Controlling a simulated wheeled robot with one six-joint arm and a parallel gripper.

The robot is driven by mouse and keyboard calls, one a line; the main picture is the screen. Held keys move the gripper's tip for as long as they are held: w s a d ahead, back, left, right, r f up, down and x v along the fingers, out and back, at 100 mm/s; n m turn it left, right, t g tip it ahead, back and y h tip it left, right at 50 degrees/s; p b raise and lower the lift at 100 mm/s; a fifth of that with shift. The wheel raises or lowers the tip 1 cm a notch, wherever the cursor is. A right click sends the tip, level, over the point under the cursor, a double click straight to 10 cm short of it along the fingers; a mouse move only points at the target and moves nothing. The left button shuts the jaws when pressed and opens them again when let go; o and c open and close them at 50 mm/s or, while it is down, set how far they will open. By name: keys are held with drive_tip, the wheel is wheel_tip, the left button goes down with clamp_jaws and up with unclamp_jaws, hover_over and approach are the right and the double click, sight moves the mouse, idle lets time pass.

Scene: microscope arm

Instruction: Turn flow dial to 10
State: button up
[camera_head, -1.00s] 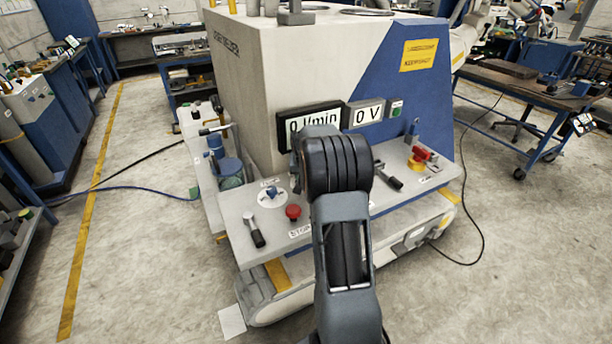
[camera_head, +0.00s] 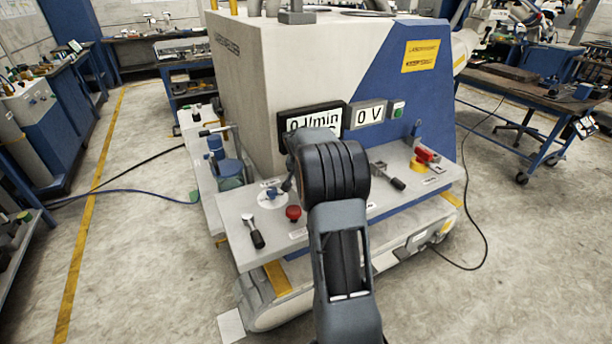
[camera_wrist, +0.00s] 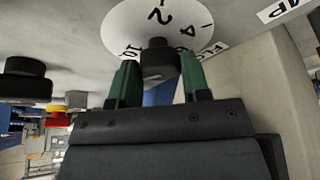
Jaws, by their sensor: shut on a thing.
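In the wrist view the flow dial (camera_wrist: 185,22) is a white disc with black numbers, 10 to the left, 2 and 4 above. A dark knob (camera_wrist: 160,62) stands at its near edge in this view. My gripper (camera_wrist: 158,68) has green fingertips, one on each side of the knob, shut on it. The pointer's exact setting is hard to read. In the head view my dark arm hides the gripper and the knob it holds. The flow display (camera_head: 314,119) reads 0 l/min.
The console panel (camera_head: 238,203) carries a black-handled lever (camera_head: 253,232), a red button (camera_head: 293,212), a blue knob on a white disc (camera_head: 271,193), another lever (camera_head: 388,177) and a red-and-yellow switch (camera_head: 424,156). The voltage display (camera_head: 369,113) reads 0 V.

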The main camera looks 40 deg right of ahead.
drive_tip(key=o, duration=0.9)
drive_tip(key=shift+o, duration=0.2)
drive_tip(key=shift+r, duration=0.1)
drive_tip(key=v, duration=1.3)
drive_tip(key=shift+s+r, duration=0.15)
drive_tip(key=shift+r, duration=0.15)
drive_tip(key=shift+a, duration=0.1)
